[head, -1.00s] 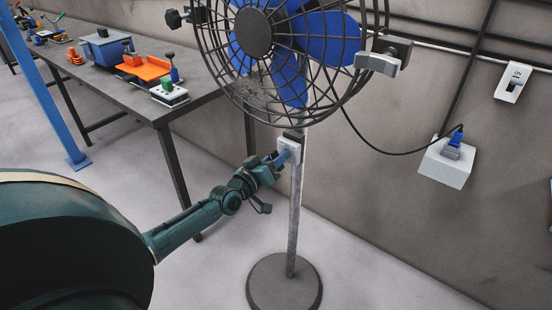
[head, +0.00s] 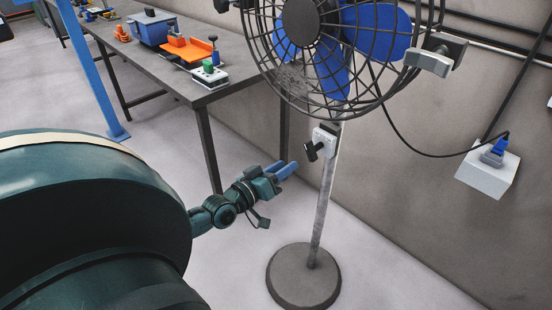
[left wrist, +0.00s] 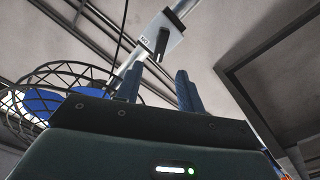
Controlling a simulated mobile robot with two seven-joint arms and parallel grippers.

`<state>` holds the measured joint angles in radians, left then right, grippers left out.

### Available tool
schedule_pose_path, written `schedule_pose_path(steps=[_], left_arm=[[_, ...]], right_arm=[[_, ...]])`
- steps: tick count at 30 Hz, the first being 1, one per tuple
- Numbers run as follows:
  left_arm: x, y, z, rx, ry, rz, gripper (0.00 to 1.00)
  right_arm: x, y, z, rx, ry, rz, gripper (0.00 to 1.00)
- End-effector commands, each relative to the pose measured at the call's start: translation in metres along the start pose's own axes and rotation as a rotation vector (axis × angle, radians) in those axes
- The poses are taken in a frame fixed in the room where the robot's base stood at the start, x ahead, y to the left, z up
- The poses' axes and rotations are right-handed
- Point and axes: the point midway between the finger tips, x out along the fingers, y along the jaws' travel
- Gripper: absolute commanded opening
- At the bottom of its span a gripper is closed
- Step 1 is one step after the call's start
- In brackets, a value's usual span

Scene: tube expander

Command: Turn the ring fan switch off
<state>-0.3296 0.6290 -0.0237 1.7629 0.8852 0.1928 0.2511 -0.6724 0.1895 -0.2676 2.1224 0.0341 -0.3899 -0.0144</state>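The fan's switch is a white box (head: 326,137) with a black handle (head: 313,151) on the pole below the ring-caged fan (head: 322,40). In the left wrist view the white box (left wrist: 175,22) has an "ON" label, and the black handle (left wrist: 162,44) hangs from it. My left gripper (head: 289,170) is just left of and below the switch, apart from it. In the left wrist view its fingers (left wrist: 158,88) stand apart with nothing between them. My right gripper is not in view.
The fan's pole rises from a round dark base (head: 303,277) on the floor. A dark table (head: 222,90) with tools stands behind on the left. A cable runs from the fan to a white socket box (head: 487,178) on the wall.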

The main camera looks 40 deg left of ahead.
Motion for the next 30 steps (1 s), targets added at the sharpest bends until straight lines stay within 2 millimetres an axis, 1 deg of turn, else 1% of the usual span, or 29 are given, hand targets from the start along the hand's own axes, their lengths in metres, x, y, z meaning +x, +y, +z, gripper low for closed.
schedule_pose_path(steps=[1,3,7,25,26,28,29,30], left_arm=[[-0.007,-0.001,0.001,0.000,-0.002,-0.001,0.38],[-0.013,0.000,0.001,-0.001,-0.001,0.000,0.38],[-0.020,0.000,0.000,-0.001,0.000,0.000,0.38],[-0.021,0.000,0.001,0.000,-0.002,0.000,0.38],[-0.022,0.001,0.003,0.001,-0.006,0.000,0.38],[-0.026,0.008,0.014,0.017,-0.036,0.001,0.38],[-0.029,0.013,0.023,0.029,-0.059,0.002,0.38],[-0.035,0.021,0.037,0.052,-0.098,0.005,0.38]], right_arm=[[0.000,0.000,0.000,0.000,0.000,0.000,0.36],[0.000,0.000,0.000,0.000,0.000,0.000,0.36],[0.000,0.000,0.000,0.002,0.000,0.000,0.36],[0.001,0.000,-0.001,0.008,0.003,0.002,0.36],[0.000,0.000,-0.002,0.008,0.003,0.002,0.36],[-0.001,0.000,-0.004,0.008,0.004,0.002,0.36],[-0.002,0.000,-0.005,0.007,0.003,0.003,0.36],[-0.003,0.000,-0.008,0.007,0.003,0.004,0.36]])
